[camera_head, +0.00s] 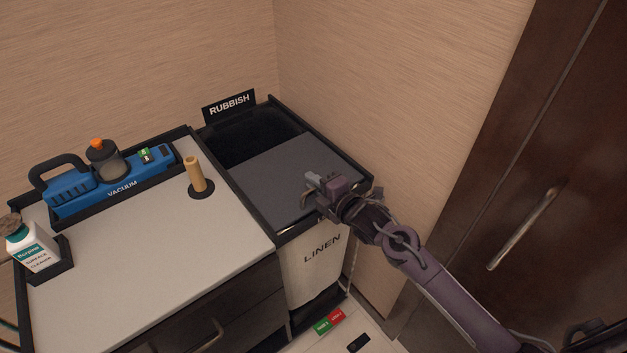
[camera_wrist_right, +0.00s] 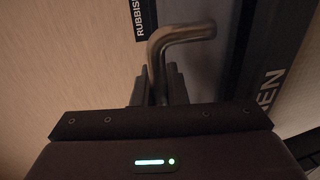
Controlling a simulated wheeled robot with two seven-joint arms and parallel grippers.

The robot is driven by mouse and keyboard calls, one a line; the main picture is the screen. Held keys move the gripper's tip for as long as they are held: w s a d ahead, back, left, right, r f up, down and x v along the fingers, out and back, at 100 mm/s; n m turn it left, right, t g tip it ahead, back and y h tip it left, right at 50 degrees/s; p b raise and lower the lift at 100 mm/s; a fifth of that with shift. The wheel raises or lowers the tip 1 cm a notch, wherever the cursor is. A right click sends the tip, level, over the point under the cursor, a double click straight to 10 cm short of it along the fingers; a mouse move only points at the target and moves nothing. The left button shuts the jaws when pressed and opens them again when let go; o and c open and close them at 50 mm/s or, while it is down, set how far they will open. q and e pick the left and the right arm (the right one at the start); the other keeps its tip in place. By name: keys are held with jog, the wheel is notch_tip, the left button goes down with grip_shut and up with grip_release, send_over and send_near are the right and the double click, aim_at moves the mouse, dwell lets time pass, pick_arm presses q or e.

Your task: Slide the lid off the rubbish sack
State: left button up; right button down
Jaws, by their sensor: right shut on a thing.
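The lid (camera_head: 285,180) is a flat dark grey panel on the black-framed cart. It covers the near LINEN part, and the rubbish sack's opening (camera_head: 245,137) behind it is largely uncovered and dark inside. My right gripper (camera_head: 316,192) is at the lid's near right part. In the right wrist view a bent metal handle (camera_wrist_right: 182,35) rises from between the fingers of my right gripper (camera_wrist_right: 160,85), which are shut on it. How the handle joins the lid is hidden. My left gripper is not in view.
A RUBBISH sign (camera_head: 229,106) stands at the back. The white LINEN sack (camera_head: 315,258) hangs in front. To the left, a counter (camera_head: 150,250) holds a blue vacuum (camera_head: 100,185), a wooden peg (camera_head: 196,174) and a cleaner bottle (camera_head: 32,248). A wall stands close on the right.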

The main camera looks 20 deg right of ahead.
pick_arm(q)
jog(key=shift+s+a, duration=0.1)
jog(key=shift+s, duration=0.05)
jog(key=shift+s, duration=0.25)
pick_arm(e)
jog(key=c, duration=1.5)
grip_release()
jog(key=shift+o, duration=0.2)
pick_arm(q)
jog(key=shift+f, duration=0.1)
pick_arm(e)
jog(key=shift+s+d, duration=0.2)
jog(key=shift+s, duration=0.1)
pick_arm(q)
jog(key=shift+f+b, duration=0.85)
jog(key=shift+b, duration=0.05)
pick_arm(e)
jog(key=v, duration=0.7)
jog(key=shift+r, duration=0.1)
